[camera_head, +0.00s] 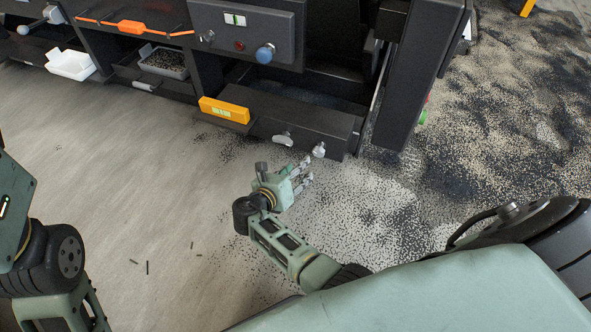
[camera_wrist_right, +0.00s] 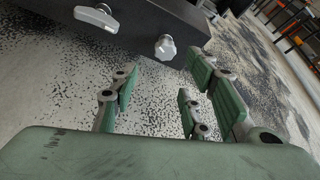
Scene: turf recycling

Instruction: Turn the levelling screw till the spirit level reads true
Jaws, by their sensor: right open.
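The yellow spirit level (camera_head: 224,110) rests on a small ledge at the left end of a low black box on the machine; its bubble is too small to read. A pale lobed knob (camera_head: 319,150), which looks like the levelling screw, sticks out from the box's right front. It also shows top centre in the right wrist view (camera_wrist_right: 165,47). My right gripper (camera_head: 303,177) is open and empty, just below and in front of the knob, apart from it. In the wrist view its fingers (camera_wrist_right: 163,98) are spread. My left gripper is out of view.
A pale wing handle (camera_head: 283,139) sits left of the knob. Above are a blue knob (camera_head: 265,54) and a red button (camera_head: 239,45). A tray of dark granules (camera_head: 164,62) and a white tray (camera_head: 70,64) stand left. Granules litter the floor.

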